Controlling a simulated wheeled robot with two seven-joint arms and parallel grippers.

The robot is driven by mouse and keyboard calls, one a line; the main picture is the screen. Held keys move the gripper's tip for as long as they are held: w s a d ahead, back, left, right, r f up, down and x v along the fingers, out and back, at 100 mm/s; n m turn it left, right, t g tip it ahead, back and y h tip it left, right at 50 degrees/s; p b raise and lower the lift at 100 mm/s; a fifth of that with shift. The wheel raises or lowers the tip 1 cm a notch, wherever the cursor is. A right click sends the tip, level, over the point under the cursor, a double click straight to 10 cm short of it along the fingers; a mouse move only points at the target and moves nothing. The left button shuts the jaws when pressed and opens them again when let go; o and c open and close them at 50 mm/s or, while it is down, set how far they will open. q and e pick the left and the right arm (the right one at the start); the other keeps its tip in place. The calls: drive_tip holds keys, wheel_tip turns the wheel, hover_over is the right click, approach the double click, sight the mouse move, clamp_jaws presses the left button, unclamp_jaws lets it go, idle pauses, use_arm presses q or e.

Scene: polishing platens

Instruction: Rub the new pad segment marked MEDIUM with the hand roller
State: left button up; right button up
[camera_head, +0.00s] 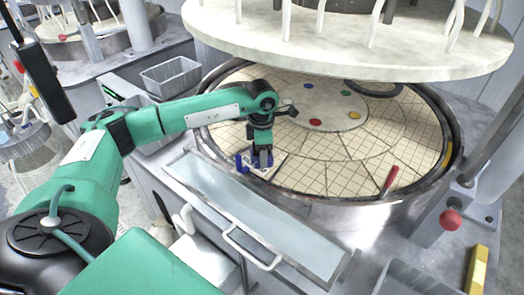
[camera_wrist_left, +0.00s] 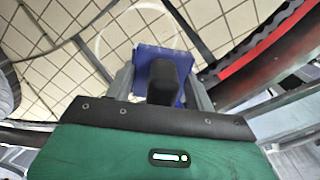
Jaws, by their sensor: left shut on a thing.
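My left gripper (camera_head: 262,160) is over the near left part of the round platen. In the left wrist view its grey fingers are shut on the black handle (camera_wrist_left: 163,80) of a blue tool, which I take to be the hand roller (camera_wrist_left: 150,57). Its blue part also shows in the head view (camera_head: 243,162), low at the pad surface; I cannot tell whether it touches. The cream, grid-lined pad segments (camera_head: 330,175) cover the platen. No MEDIUM mark is readable, so I cannot tell which segment bears it. My right gripper is not in view.
A large upper platen (camera_head: 350,40) hangs above the back. A red-handled tool (camera_head: 391,179) stands at the platen's front right. A glass-topped panel with a handle (camera_head: 250,215) lies in front. A grey basket (camera_head: 172,77) is at left, a red knob (camera_head: 450,219) at right.

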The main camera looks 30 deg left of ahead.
use_arm(q)
drive_tip(key=shift+f+b, duration=0.35)
drive_tip(key=shift+f, duration=0.1)
